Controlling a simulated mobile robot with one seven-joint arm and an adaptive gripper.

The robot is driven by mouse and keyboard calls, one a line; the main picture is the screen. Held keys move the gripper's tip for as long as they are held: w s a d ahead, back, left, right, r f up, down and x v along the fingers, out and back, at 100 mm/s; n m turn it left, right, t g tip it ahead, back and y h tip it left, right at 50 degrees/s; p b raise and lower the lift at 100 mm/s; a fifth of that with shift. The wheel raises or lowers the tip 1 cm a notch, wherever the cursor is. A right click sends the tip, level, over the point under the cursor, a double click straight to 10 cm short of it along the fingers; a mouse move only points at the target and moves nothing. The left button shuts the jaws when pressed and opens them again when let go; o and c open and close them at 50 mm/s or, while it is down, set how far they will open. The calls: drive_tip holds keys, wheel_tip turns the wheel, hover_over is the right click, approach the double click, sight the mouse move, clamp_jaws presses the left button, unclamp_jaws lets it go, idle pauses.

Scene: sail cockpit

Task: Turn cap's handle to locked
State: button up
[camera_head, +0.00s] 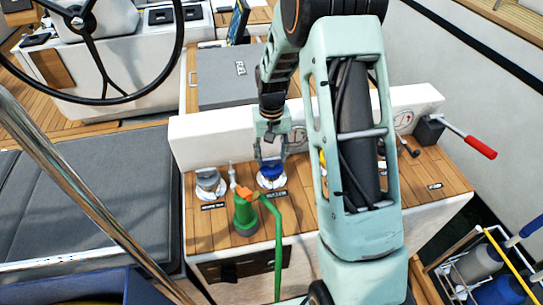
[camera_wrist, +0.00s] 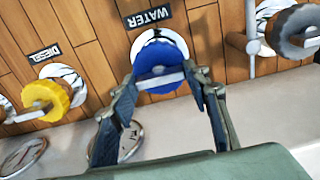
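The blue cap (camera_head: 271,173) sits in a pale round deck fitting on the wooden top. In the wrist view the blue cap (camera_wrist: 155,58) is beside a WATER label (camera_wrist: 149,17), and a pale bar handle (camera_wrist: 160,81) lies across it. My gripper (camera_head: 270,154) is above the blue cap, pointing down. In the wrist view the fingertips of my gripper (camera_wrist: 162,76) are spread apart, one on each side of the bar handle. I cannot tell whether they touch it. The cap's near side is partly covered by the fingers.
A yellow cap (camera_wrist: 46,97) with a DIESEL label and a grey cap (camera_head: 209,183) flank the blue one. A green pump with an orange top (camera_head: 245,212) and green hose stands in front. A white upright wall (camera_head: 225,140) runs behind. A red-handled lever (camera_head: 480,147) is at right.

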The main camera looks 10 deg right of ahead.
drive_tip(key=o, duration=0.4)
wheel_tip(320, 180, up, 12)
drive_tip(key=shift+r, duration=0.1)
idle(0.4)
idle(0.3)
